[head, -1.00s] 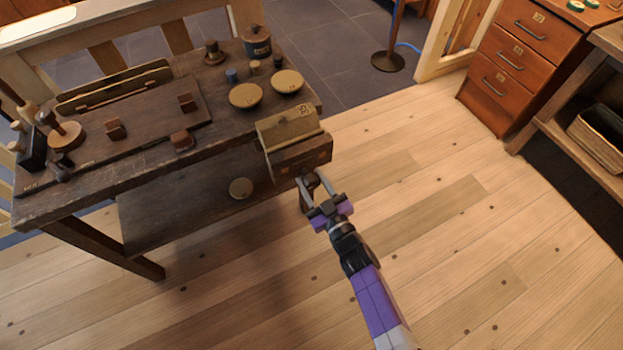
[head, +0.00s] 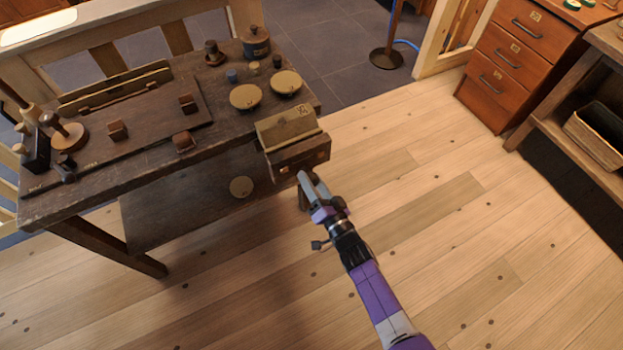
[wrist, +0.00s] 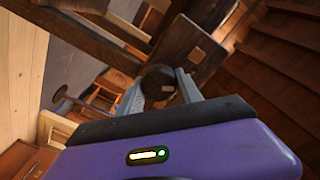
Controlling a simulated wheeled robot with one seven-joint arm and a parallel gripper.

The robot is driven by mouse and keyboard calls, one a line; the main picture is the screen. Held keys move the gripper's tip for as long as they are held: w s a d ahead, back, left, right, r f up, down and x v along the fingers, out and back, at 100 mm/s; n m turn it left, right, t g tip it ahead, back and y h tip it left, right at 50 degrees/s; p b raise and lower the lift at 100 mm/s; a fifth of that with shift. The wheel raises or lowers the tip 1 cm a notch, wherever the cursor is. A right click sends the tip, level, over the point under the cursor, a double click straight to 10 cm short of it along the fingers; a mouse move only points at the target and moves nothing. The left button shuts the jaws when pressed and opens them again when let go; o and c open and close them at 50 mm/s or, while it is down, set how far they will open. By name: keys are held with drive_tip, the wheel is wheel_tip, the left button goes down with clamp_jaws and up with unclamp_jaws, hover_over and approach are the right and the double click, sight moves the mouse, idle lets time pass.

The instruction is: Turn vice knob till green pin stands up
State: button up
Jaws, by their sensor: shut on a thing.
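The wooden vice (head: 292,138) sits at the bench's near right corner, its dark front jaw facing my arm. My gripper (head: 304,178) is at that jaw's front face. In the wrist view a dark round knob (wrist: 158,82) with a small pale mark lies between the two grey fingers of my gripper (wrist: 158,90), which is shut on it. In the head view the fingers mostly hide the knob. I cannot make out a green pin in either view.
The bench top (head: 225,135) holds two round brass-coloured discs, small spools and a dark pot (head: 256,42). A drawer cabinet (head: 520,60) stands at the right. The plank floor around my arm is clear.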

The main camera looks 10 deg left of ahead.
drive_tip(key=m, duration=0.7)
drive_tip(key=shift+s+d+f+p, duration=0.15)
drive_tip(key=shift+f+p, duration=0.15)
drive_tip(key=shift+f, duration=0.05)
drive_tip(key=m, duration=0.4)
drive_tip(key=shift+f+m, duration=0.1)
drive_tip(key=shift+m, duration=1.7)
drive_tip(key=o, duration=1.4)
drive_tip(key=shift+c, duration=0.2)
drive_tip(key=shift+r, duration=0.2)
